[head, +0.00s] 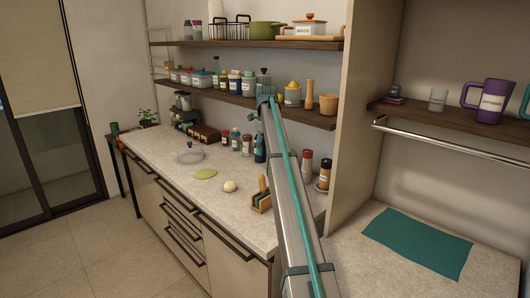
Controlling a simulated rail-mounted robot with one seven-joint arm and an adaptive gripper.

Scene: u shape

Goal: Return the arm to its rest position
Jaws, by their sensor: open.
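My arm runs up from the bottom of the head view, across the front of the counter, towards the lower wall shelf. At its far end my gripper (255,114) shows small and dark, in front of the lower shelf edge and above the counter. It is open, and I see nothing held in it. The fingers are too small to make out well, and the arm's own links hide part of the end.
The lower shelf (222,95) holds several jars and bottles close to my arm's end. A teal mat (418,245) lies right.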

